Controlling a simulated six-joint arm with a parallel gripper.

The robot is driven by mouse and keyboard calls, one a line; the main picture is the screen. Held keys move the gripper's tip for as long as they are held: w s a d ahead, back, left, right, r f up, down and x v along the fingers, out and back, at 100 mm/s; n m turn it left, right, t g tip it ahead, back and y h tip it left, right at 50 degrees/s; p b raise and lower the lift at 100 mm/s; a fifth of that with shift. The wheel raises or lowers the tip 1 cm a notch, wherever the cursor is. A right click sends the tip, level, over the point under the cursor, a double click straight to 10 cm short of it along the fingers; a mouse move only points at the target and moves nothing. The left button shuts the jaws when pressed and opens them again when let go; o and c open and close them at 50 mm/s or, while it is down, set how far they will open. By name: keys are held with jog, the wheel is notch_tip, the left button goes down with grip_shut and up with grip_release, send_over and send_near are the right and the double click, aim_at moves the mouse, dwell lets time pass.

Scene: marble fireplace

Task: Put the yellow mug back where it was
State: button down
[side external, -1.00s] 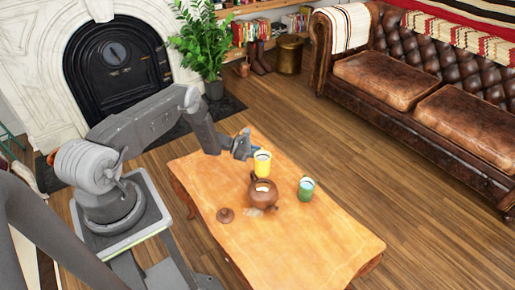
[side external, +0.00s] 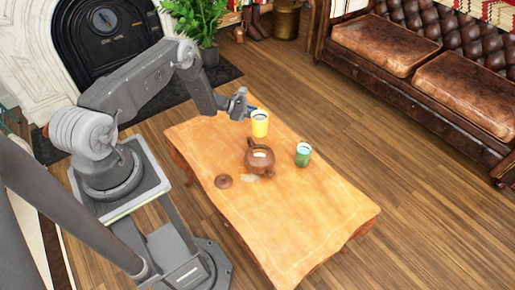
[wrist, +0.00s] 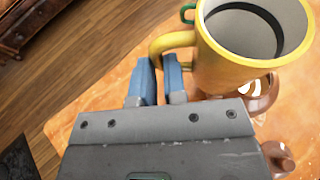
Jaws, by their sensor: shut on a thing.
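The yellow mug (side external: 260,128) is upright at the table's far end, behind the teapot; whether its base touches the table I cannot tell. In the wrist view the yellow mug (wrist: 235,72) fills the upper right, and its inside is pale with a dark ring. My gripper (side external: 246,108) is beside it on the handle side. In the wrist view the blue fingers of my gripper (wrist: 160,68) are shut on the mug's handle, one on each side of it.
A brown teapot (side external: 260,159) stands just in front of the mug, with its lid (side external: 223,181) lying to the left. A green mug (side external: 303,155) stands to the right. The near part of the wooden table (side external: 300,220) is clear. A leather sofa (side external: 400,60) stands beyond.

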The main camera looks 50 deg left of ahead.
notch_tip(320, 180, up, 5)
jog(key=s+d+m+g+h, duration=0.1)
jog(key=s+d, duration=0.4)
jog(key=s, duration=0.5)
jog(key=s+d+m+g+h, duration=0.1)
jog(key=s+d, duration=0.4)
jog(key=s, duration=0.6)
notch_tip(320, 180, down, 8)
jog(key=f, duration=0.1)
jog(key=x, duration=0.4)
jog(key=s+d+x, duration=0.1)
jog(key=x, duration=0.3)
jog(key=s+x, duration=0.1)
jog(key=x, duration=0.3)
jog(key=shift+d+f, duration=0.35)
jog(key=shift+f, duration=0.1)
jog(key=shift+w+d+f, duration=0.15)
jog(key=shift+d+f, duration=0.2)
jog(key=shift+f, duration=1.9)
